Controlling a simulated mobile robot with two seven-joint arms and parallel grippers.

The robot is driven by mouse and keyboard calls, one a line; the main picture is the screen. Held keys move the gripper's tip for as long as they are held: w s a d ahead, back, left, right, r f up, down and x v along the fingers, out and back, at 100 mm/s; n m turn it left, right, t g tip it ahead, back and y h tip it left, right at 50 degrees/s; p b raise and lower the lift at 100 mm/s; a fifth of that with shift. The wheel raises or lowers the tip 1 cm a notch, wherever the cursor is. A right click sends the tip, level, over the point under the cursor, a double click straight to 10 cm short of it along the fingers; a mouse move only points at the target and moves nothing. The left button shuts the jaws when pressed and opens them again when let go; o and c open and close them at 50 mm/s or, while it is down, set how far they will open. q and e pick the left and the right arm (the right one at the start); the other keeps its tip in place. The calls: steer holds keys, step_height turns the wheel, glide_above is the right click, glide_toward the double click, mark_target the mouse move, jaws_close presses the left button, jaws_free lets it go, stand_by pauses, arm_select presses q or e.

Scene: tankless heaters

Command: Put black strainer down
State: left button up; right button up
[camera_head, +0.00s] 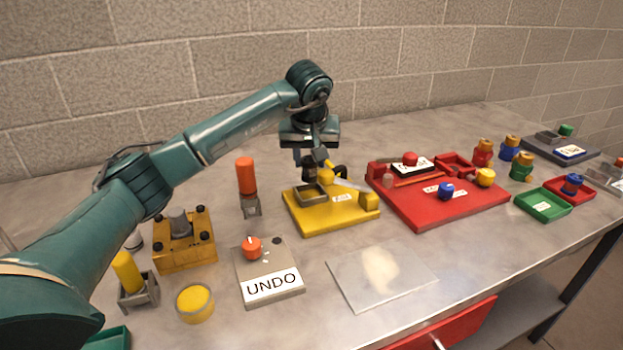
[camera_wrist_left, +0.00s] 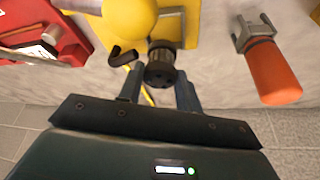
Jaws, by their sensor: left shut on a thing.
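My left gripper (camera_head: 309,160) points down over the yellow fixture (camera_head: 318,224), just behind its grey square frame. In the left wrist view the black strainer (camera_wrist_left: 160,68), a small dark cylinder, sits between the two fingertips of the gripper (camera_wrist_left: 160,88), which is shut on it. The strainer is close to the yellow fixture (camera_wrist_left: 182,10); whether it touches the fixture I cannot tell. In the head view the strainer is hard to make out among the dark fingers. My right gripper is not in view.
A yellow ball-shaped part (camera_head: 326,175) and a black hook (camera_wrist_left: 122,57) are close by the gripper. An orange-handled tool (camera_head: 246,178) stands to the left, the red fixture (camera_head: 440,212) to the right. A UNDO box (camera_head: 268,270) and a clear plate (camera_head: 380,273) lie in front.

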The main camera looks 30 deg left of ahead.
mark_target(310, 175)
arm_select(q)
steer(key=shift+f, duration=2.4)
steer(key=shift+f, duration=0.15)
steer(key=o, duration=1.1)
steer(key=shift+r, duration=0.35)
steer(key=v, duration=1.1)
steer(key=shift+s+r, duration=0.15)
steer(key=shift+r, duration=0.1)
steer(key=shift+f, duration=0.1)
